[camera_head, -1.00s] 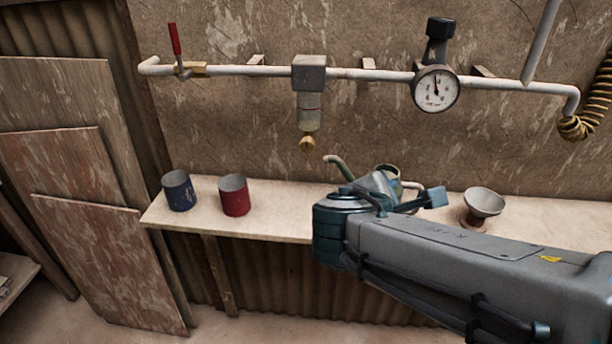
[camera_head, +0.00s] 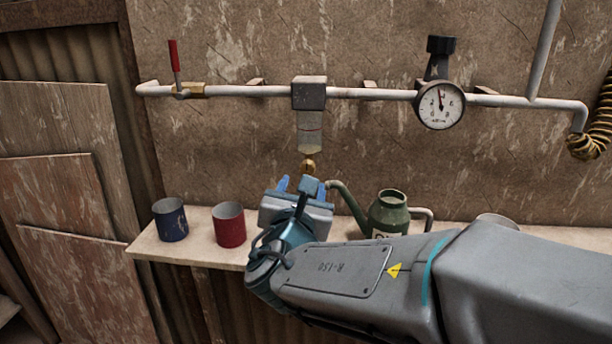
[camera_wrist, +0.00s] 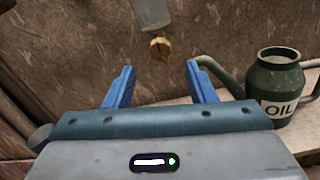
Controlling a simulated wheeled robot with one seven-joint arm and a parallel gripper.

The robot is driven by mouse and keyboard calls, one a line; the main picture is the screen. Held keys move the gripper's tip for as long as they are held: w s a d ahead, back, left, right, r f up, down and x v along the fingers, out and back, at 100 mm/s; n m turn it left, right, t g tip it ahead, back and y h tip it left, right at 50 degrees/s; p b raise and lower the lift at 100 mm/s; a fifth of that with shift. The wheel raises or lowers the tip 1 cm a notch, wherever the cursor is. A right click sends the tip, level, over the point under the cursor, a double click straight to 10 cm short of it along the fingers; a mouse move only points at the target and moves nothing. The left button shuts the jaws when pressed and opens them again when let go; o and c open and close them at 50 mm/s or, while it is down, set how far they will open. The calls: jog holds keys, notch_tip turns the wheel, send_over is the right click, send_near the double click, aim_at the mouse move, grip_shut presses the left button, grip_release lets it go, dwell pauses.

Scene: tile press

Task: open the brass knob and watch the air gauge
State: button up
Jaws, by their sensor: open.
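The brass knob (camera_head: 308,166) hangs at the bottom of the clear filter bowl (camera_head: 310,132) under a grey block on the wall pipe. In the wrist view the knob (camera_wrist: 160,48) shows beyond and between my fingertips. My gripper (camera_head: 297,184) is open and empty, its blue fingers just below the knob in the head view and apart from it. The same gripper (camera_wrist: 159,72) fills the lower wrist view. The round air gauge (camera_head: 440,105) is on the pipe at the right, its needle pointing about straight up.
A green oil can (camera_head: 388,214) stands on the shelf (camera_head: 150,246) right of my gripper, its spout close to it. A blue cup (camera_head: 170,220) and a red cup (camera_head: 229,226) stand at the left. A red-handled valve (camera_head: 175,62) is upper left.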

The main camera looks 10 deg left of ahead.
aim_at(307, 170)
jog(key=w, duration=0.6)
jog(key=shift+w, duration=0.15)
jog(key=shift+c, duration=0.2)
jog(key=c, duration=0.9)
